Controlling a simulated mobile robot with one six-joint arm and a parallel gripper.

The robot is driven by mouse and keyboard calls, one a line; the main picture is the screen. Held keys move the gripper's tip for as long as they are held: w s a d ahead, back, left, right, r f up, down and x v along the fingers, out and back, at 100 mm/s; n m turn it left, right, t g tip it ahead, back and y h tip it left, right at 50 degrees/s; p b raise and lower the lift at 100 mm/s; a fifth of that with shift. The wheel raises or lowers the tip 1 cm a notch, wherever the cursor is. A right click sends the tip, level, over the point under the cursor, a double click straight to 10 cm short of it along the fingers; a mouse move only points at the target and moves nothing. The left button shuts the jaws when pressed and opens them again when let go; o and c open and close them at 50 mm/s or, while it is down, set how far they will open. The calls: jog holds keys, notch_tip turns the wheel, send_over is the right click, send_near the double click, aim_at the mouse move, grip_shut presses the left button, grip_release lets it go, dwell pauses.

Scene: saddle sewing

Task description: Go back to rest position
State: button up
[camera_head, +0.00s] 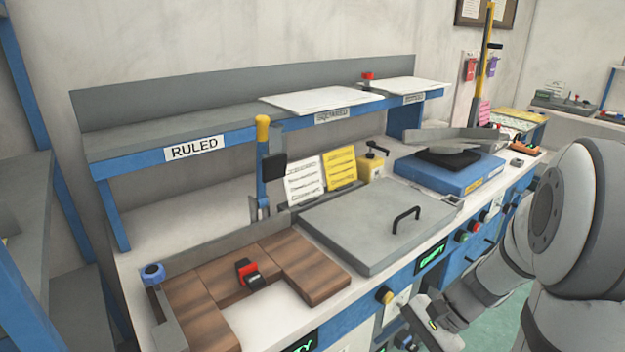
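My arm comes in from the right edge and reaches down and left in front of the workbench (235,327). My gripper (418,330) is at the bottom of the picture, right of centre, low beside the bench's front edge. Its fingertips are small and partly cut off by the lower picture edge, so I cannot tell whether it is open or shut. I see nothing clearly held in it.
A grey lid with a black handle (350,225) lies on the bench. Brown wooden blocks (300,265) and a red-and-black clamp (248,272) are left of it. A yellow-topped lever (262,165) stands behind. A blue press (450,172) is farther right. A shelf labelled RULED (150,133) runs above.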

jog(key=s+r+n+t+h+p, duration=0.2)
jog(key=r+n+h+p, duration=0.1)
jog(key=r, duration=0.5)
jog(key=s+r+n+t+h+p, duration=0.2)
jog(key=r+n+h+p, duration=0.2)
jog(key=r+n, duration=0.3)
jog(key=shift+s+a+r+n+h, duration=0.45)
jog(key=shift+r+h, duration=0.15)
jog(key=shift+r, duration=0.45)
